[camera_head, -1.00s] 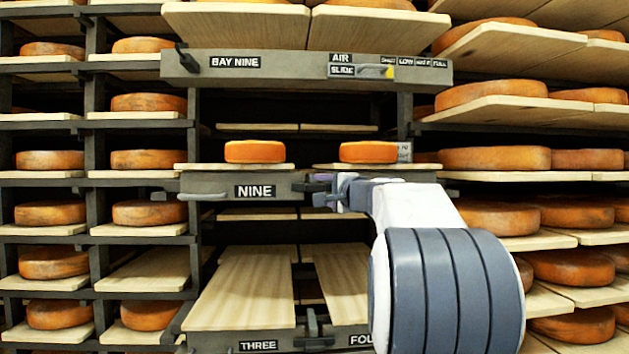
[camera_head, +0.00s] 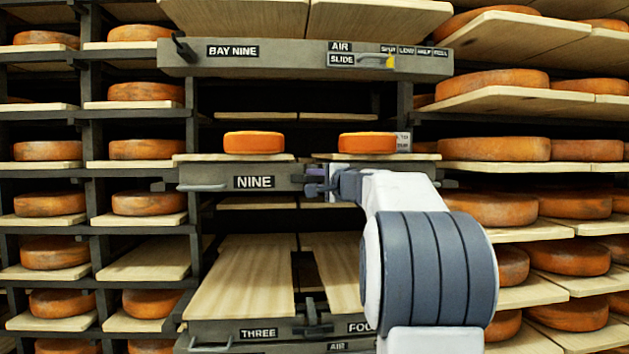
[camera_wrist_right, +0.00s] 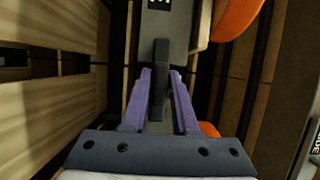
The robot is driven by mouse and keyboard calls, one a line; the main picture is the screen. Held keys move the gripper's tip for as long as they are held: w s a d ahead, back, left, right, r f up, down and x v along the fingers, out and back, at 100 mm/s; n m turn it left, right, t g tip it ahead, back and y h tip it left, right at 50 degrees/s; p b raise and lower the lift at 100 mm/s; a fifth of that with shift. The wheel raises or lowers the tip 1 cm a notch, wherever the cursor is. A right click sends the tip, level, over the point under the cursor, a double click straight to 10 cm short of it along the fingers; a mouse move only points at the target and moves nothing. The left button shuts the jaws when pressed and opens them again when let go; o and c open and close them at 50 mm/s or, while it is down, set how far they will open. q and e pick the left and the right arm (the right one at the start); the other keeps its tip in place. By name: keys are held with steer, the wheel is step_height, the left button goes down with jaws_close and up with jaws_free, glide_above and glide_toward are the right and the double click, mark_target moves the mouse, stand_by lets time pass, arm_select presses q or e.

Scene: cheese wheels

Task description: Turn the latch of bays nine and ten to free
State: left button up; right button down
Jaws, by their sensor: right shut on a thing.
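The front rail (camera_head: 215,181) marked NINE runs across the middle of the head view. The latch of bays nine and ten is at its right part, mostly hidden behind my right gripper (camera_head: 325,183). In the right wrist view the latch (camera_wrist_right: 161,70) is a dark grey bar between the two purple fingers of my right gripper (camera_wrist_right: 161,88), which is shut on it. I cannot tell from the head view which way the latch is turned. The sign for bay ten is hidden behind my arm. My left gripper is not in view.
Two small orange cheeses (camera_head: 254,143) (camera_head: 367,143) sit on the boards above the rail. A similar latch (camera_head: 316,318) stands between bays THREE and FOUR below. An overhead beam (camera_head: 290,60) marked BAY NINE carries an air slide. Loaded cheese racks flank both sides.

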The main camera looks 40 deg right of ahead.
steer(key=n+g, duration=0.1)
steer(key=n, duration=0.2)
steer(key=shift+g+p, duration=0.3)
steer(key=n, duration=0.2)
steer(key=n+g+p, duration=0.1)
steer(key=shift+r+n+g+h, duration=0.1)
steer(key=shift+n+g+h, duration=0.2)
steer(key=shift+n+h, duration=0.1)
steer(key=n+g+h+p, duration=0.1)
steer(key=n, duration=0.1)
steer(key=n+p, duration=0.1)
steer(key=shift+n+g+h+p, duration=0.3)
steer(key=shift+n+g+h, duration=0.1)
steer(key=shift+n+g+h+p, duration=0.45)
steer(key=shift+n+g+h, duration=0.3)
steer(key=shift+n, duration=0.55)
steer(key=c, duration=0.8)
jaws_free()
steer(key=shift+o, duration=0.2)
